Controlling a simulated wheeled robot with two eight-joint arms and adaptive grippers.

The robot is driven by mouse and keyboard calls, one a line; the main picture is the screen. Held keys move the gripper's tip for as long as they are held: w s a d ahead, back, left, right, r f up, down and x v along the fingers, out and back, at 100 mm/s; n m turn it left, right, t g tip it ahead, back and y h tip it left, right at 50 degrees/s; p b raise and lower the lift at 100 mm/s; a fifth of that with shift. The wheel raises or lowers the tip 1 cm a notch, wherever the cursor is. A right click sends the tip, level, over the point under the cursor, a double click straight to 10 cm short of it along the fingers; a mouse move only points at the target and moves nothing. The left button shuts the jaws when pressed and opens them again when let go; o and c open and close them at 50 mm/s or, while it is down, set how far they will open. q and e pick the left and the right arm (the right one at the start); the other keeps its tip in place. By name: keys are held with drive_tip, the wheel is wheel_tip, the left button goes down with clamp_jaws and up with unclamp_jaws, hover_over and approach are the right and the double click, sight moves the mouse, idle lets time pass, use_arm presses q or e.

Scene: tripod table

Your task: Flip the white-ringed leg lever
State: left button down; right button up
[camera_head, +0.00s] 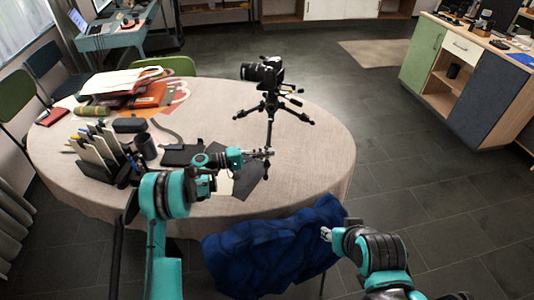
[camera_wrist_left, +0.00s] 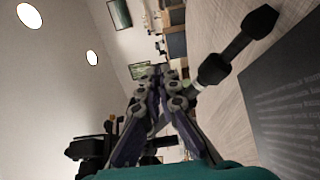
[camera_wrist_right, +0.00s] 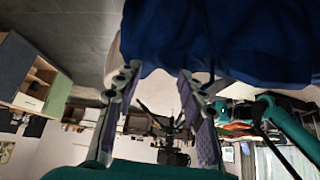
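The black tripod (camera_head: 269,108) stands on the table with its legs spread and a camera (camera_head: 262,71) on top. In the left wrist view, the leg with the white ring (camera_wrist_left: 197,87) slants from upper right down towards my left fingers; its lever is not clear. My left gripper (camera_head: 267,154) is by the tripod's near leg. In the left wrist view my left gripper (camera_wrist_left: 158,76) shows two fingers with a narrow gap, and I see nothing held; contact with the leg is unclear. My right gripper (camera_wrist_right: 157,75) is open and empty, low in front of the table.
A blue cloth (camera_head: 270,250) hangs at the table's near edge, close to my right gripper. Dark sheets (camera_head: 248,180) lie near my left gripper. An organiser (camera_head: 100,155), a mug (camera_head: 146,147) and bags (camera_head: 125,85) occupy the table's left side. Its right side (camera_head: 325,150) is clear.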

use_arm(q)
drive_tip(key=shift+r, duration=0.15)
drive_tip(key=n, duration=0.1)
drive_tip(key=r+n+y+p, duration=0.1)
drive_tip(key=n, duration=0.1)
drive_tip(key=shift+w+r+g, duration=0.1)
drive_tip(key=shift+w+g, duration=0.05)
drive_tip(key=shift+g, duration=0.15)
drive_tip(key=n, duration=0.1)
drive_tip(key=n+p, duration=0.1)
drive_tip(key=r+n+g+y, duration=0.1)
drive_tip(key=shift+w, duration=0.3)
drive_tip(key=n+g, duration=0.1)
drive_tip(key=n, duration=0.1)
drive_tip(key=w+n+g+y+p, duration=0.1)
drive_tip(key=n, duration=0.1)
drive_tip(key=shift+w+d+r, duration=0.1)
drive_tip(key=shift+w+r, duration=0.05)
drive_tip(key=shift+r, duration=0.25)
drive_tip(key=c, duration=1.8)
unclamp_jaws()
drive_tip(key=shift+o, duration=0.2)
drive_tip(key=v, duration=1.2)
